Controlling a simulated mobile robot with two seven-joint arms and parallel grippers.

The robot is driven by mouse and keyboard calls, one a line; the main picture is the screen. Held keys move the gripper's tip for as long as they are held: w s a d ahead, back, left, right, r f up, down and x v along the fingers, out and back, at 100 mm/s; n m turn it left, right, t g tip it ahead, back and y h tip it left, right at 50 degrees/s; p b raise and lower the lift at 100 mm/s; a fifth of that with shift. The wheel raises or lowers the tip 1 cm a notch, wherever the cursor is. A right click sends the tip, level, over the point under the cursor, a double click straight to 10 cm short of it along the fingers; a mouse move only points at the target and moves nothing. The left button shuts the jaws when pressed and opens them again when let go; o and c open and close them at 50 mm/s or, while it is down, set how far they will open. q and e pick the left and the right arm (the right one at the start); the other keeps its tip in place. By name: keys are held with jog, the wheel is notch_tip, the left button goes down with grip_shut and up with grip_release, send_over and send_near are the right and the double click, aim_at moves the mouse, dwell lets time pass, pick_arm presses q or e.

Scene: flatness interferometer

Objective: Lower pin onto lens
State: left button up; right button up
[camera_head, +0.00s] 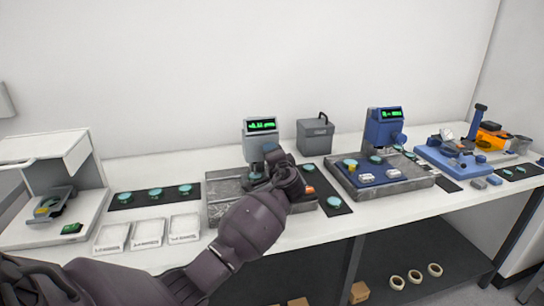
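A grey measuring instrument (262,143) with a green-lit display stands on a grey stone base (222,212) near the middle of the bench. My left arm comes in from the lower left, and its gripper (272,172) is at the front of this instrument, under its head. The hand covers most of the measuring spot, so the fingers, the pin and any contact with a lens cannot be made out. A small teal piece, perhaps a lens (254,178), shows just left of the hand. My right gripper is out of view.
A black mat (140,200) with several teal lenses lies left, with white trays (148,233) in front. A second mat (331,198) lies right of the hand. A blue instrument (383,128) and a grey box (315,137) stand further right and behind.

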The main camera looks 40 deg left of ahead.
pick_arm(q)
jog(key=shift+f, duration=0.1)
jog(key=o, duration=0.9)
jog(key=shift+d, duration=0.1)
jog(key=v, duration=1)
jog(key=shift+s+d+p, duration=0.2)
jog(key=shift+s+p, duration=0.1)
